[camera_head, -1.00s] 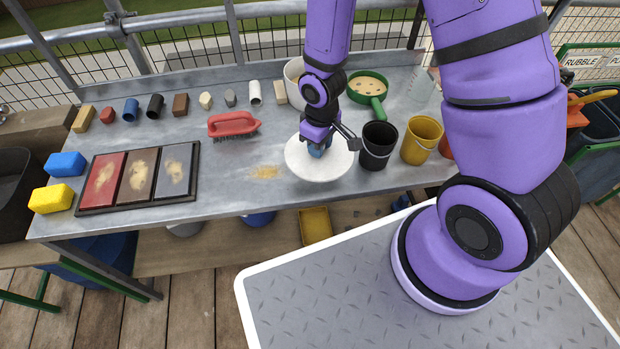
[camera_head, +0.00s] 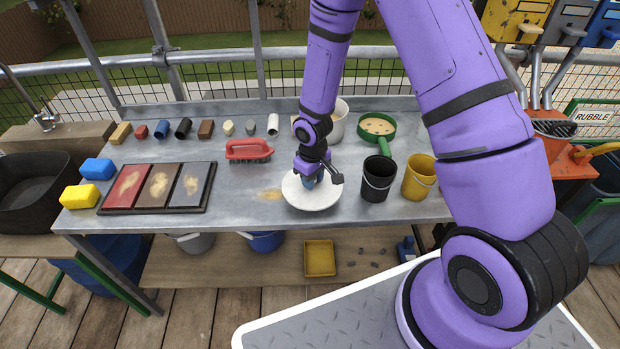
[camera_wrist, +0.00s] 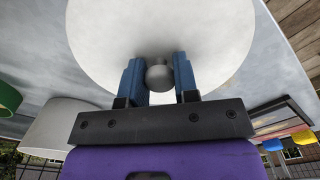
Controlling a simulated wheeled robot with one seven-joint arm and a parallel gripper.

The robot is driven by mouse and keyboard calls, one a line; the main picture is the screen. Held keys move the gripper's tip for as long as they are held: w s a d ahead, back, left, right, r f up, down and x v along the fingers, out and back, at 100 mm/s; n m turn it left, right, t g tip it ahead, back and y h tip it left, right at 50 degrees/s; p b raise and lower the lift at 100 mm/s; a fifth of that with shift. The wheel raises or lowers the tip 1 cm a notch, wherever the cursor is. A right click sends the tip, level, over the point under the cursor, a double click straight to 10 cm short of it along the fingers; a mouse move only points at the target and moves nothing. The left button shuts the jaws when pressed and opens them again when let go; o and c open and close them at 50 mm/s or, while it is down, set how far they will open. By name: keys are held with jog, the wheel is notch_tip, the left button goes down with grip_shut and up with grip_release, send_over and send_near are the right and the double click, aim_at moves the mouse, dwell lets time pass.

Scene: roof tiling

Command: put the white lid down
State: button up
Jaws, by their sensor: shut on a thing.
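The white lid (camera_head: 311,196) is a round disc at the front middle of the grey workbench, right of a sandy patch (camera_head: 270,194) and left of the black bucket (camera_head: 378,179). My gripper (camera_head: 309,181) is above it, pointing down, shut on its knob. In the wrist view, the blue fingers of my gripper (camera_wrist: 159,78) stand either side of the grey knob, with the lid (camera_wrist: 160,28) spreading beyond them. The lid looks about level and close to the bench top; I cannot tell whether it touches.
A red brush (camera_head: 248,150) lies behind left of the lid. A pale pot (camera_head: 338,121), a green sieve (camera_head: 378,127) and a yellow bucket (camera_head: 418,178) stand behind and right. A three-panel tray (camera_head: 157,188) is at left.

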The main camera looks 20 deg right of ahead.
jog(key=w, duration=0.2)
jog(key=w+d, duration=0.1)
jog(key=w, duration=0.1)
jog(key=shift+w+f, duration=0.1)
jog(key=shift+f, duration=1.85)
jog(key=shift+f, duration=0.1)
jog(key=o, duration=0.9)
